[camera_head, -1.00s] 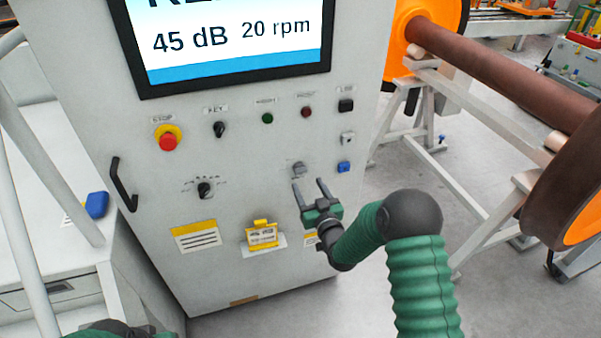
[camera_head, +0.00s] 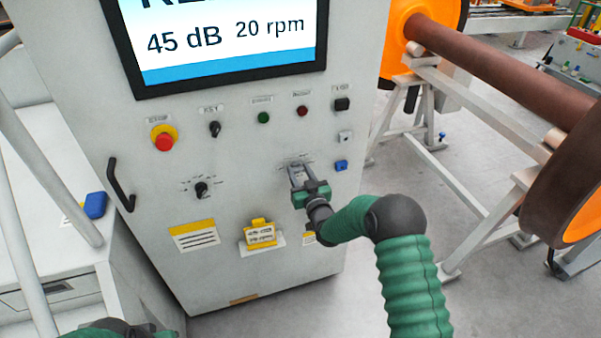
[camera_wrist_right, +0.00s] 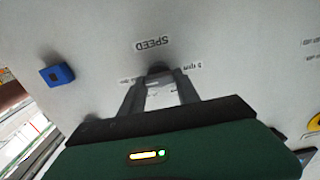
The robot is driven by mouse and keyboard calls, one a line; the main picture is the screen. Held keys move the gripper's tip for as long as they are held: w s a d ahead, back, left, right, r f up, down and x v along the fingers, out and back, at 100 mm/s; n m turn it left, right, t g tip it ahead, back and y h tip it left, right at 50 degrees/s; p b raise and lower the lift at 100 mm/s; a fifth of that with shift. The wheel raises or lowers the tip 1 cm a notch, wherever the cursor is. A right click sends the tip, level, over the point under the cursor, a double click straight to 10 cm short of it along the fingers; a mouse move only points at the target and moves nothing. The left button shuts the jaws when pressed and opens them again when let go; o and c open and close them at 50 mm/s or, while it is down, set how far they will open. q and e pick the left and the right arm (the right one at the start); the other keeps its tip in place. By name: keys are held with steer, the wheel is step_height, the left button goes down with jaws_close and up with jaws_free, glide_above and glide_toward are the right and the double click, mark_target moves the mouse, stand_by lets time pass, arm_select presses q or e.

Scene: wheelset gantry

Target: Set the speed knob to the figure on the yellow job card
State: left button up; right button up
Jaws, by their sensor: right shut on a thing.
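My right gripper (camera_head: 297,174) is at the cabinet's panel, its two fingers shut on the speed knob. In the right wrist view the knob (camera_wrist_right: 157,72) shows dark between the fingertips, below an upside-down SPEED label (camera_wrist_right: 153,44). The scale beside the fingers is partly hidden; a small label there seems to read 5 rpm. In the head view the gripper hides most of the knob. The yellow job card (camera_head: 260,234) is on the panel below and left of the gripper; its small print is too blurred to read surely. My left gripper is not in view.
The screen (camera_head: 225,40) shows 45 dB and 20 rpm. Another knob (camera_head: 201,189), a key switch (camera_head: 214,129) and a red stop button (camera_head: 163,138) are to the left. A blue button (camera_head: 341,165) is close on the right. A wheelset (camera_head: 505,75) stands further right.

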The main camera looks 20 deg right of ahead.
steer(key=shift+d, duration=0.1)
steer(key=shift+c, duration=1.2)
steer(key=shift+a, duration=0.2)
jaws_close()
steer(key=shift+d+f, duration=0.1)
steer(key=shift+n+b, duration=0.35)
steer(key=shift+n, duration=0.05)
steer(key=n+b, duration=0.1)
steer(key=n, duration=0.1)
steer(key=n+b, duration=0.2)
steer(key=shift+a+f+n+b, duration=0.15)
steer(key=shift+a+n+b, duration=0.05)
steer(key=shift+n+b, duration=0.1)
steer(key=n+b, duration=0.2)
steer(key=n, duration=0.1)
steer(key=shift+a+n+b, duration=0.1)
steer(key=shift+n+b, duration=0.95)
steer(key=shift+n, duration=0.65)
